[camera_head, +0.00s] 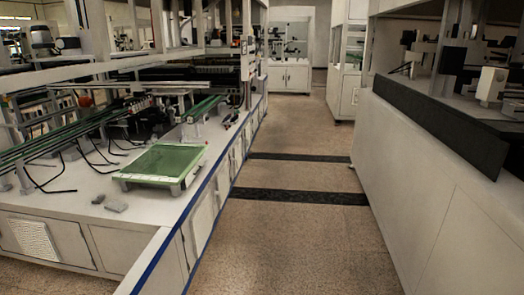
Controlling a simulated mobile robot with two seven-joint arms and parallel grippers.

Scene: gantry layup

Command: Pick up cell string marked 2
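I cannot make out a cell string marked 2 or any readable number in the head view. A flat green panel (165,159) in a pale frame lies on the white workbench (100,213) at the left. Whether it carries cell strings is too small to tell. Long green rails (62,134) run across the bench behind and left of it. Neither of my grippers shows in the view.
A blue-edged bench side (208,178) borders the aisle floor (290,240), which is clear with two dark strips (295,197) across it. A white cabinet with a black panel (440,124) stands at the right. White cabinets (290,76) stand at the far end.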

